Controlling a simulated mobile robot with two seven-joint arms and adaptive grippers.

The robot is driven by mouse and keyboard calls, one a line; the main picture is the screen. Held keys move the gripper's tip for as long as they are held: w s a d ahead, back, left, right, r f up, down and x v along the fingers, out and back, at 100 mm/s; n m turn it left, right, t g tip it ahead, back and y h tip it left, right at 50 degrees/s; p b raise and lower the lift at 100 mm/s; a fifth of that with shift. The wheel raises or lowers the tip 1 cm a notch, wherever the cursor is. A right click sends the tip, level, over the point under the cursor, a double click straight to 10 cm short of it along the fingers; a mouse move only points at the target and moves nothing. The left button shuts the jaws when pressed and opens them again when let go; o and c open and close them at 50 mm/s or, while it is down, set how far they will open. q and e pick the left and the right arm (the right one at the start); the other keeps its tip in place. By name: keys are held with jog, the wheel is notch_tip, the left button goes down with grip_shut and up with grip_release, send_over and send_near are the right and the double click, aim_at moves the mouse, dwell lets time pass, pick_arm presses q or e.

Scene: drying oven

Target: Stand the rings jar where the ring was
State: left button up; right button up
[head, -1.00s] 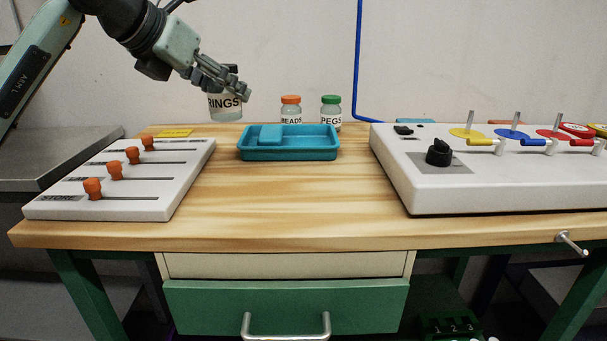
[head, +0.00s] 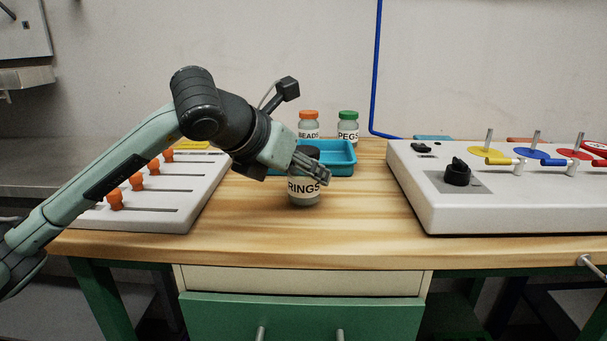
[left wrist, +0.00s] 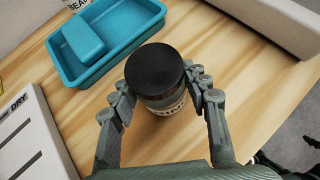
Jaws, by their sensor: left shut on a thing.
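The rings jar (head: 303,189) is a clear jar with a black lid and a label reading RINGS. My left gripper (head: 314,170) is shut on it, with the fingers on both sides just below the lid. The jar is upright over the bare wood in the middle of the table, in front of the blue tray. I cannot tell whether its base touches the wood. In the left wrist view the jar's black lid (left wrist: 154,70) shows between the fingers (left wrist: 160,100). No loose ring shows on the bare wood.
The blue tray (head: 345,170) stands behind the jar. The beads jar (head: 309,126) and pegs jar (head: 348,127) stand at the back. A white slider panel (head: 150,212) is on the left and a white control box (head: 480,215) on the right. Wood in front is clear.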

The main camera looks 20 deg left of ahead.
pick_arm(q)
jog(key=shift+f, duration=0.5)
jog(key=o, duration=1.2)
jog(key=shift+r, duration=0.15)
jog(key=v, duration=1.2)
